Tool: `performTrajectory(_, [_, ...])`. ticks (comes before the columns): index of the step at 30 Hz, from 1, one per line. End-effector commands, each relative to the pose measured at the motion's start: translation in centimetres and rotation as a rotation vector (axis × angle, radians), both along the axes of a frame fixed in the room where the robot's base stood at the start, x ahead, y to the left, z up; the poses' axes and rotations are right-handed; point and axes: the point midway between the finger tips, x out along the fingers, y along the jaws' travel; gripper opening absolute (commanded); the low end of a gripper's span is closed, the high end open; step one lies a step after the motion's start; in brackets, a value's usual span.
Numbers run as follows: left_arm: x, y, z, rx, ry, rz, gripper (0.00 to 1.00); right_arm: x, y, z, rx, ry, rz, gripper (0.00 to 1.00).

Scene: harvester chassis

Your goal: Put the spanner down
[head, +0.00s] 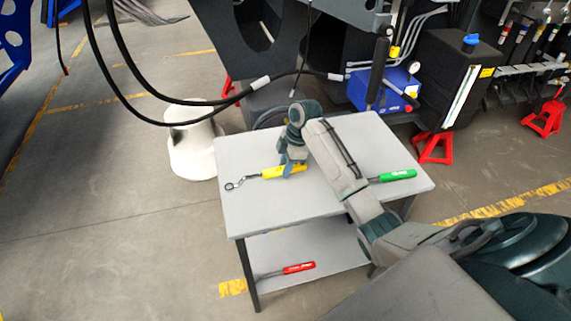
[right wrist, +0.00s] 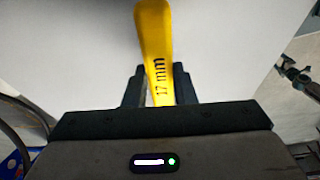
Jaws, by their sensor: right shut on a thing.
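The yellow-handled spanner (head: 270,173) is at the left part of the grey table top (head: 255,209), its ring end pointing left. My right gripper (head: 291,170) is shut on its yellow handle. In the right wrist view the handle (right wrist: 156,45), marked 17 mm, runs up between the two fingers (right wrist: 160,88). The spanner is level with or just over the table; I cannot tell whether it touches. My left gripper is not in view.
A green-handled tool (head: 394,176) lies on the table's right side, partly behind my right arm. A red-handled tool (head: 299,268) lies on the lower shelf (head: 318,262). A white round pedestal (head: 193,150) stands left of the table.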

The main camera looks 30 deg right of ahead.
Motion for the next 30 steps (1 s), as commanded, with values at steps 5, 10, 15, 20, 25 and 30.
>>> performTrajectory(5, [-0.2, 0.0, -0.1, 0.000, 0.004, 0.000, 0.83, 0.0, 0.0, 0.0, 0.000, 0.000, 0.000, 0.38])
performTrajectory(10, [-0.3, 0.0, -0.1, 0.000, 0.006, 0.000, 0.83, 0.0, 0.0, 0.0, 0.000, 0.000, 0.000, 0.46])
performTrajectory(15, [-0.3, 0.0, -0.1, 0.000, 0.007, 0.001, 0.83, 0.0, -0.1, 0.1, 0.000, 0.000, 0.000, 0.46])
performTrajectory(20, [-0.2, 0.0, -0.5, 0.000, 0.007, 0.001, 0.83, 0.0, -0.5, 1.4, -0.001, -0.004, -0.001, 0.46])
performTrajectory(25, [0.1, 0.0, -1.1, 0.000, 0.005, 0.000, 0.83, -0.3, -1.6, 4.8, -0.004, -0.005, -0.001, 0.46])
performTrajectory(30, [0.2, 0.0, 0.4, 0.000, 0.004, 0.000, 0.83, -0.7, -2.5, 9.2, -0.001, 0.000, -0.001, 0.46])
